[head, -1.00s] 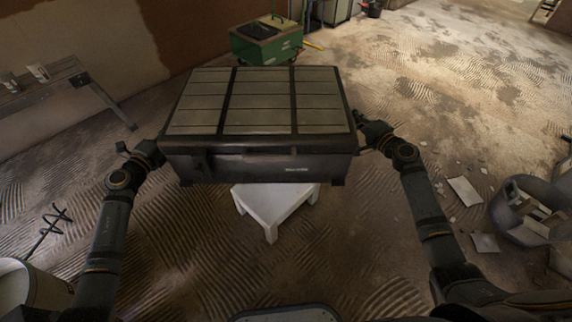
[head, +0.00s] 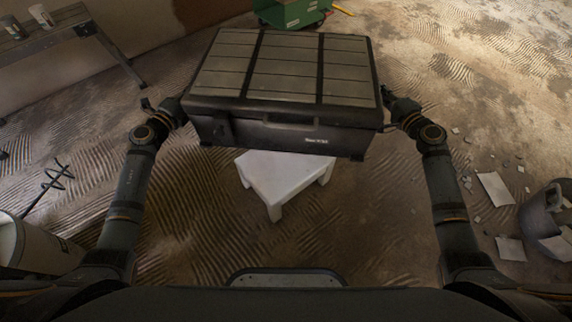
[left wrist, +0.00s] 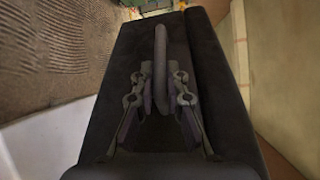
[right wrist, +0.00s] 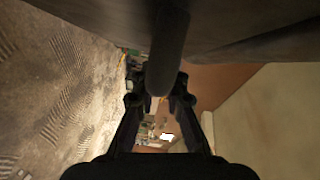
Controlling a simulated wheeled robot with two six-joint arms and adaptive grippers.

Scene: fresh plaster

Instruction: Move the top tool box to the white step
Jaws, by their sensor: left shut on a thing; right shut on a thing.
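The dark tool box (head: 280,132) with a panelled grey lid is held level between my two arms in the head view. My left gripper (head: 176,108) is shut on its left end handle, a bar that shows in the left wrist view (left wrist: 161,60). My right gripper (head: 393,103) is shut on the right end handle, which shows in the right wrist view (right wrist: 168,50). The white step (head: 285,178) stands on the floor below the box. The box hides the far part of the step, and the gap between them is hard to judge.
A bench (head: 72,20) with small pots stands at the upper left. A green box (head: 292,12) is on the floor behind the tool box. A bucket (head: 30,245) is at left, a grey tub (head: 548,215) with debris at right. Loose pieces lie near the tub.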

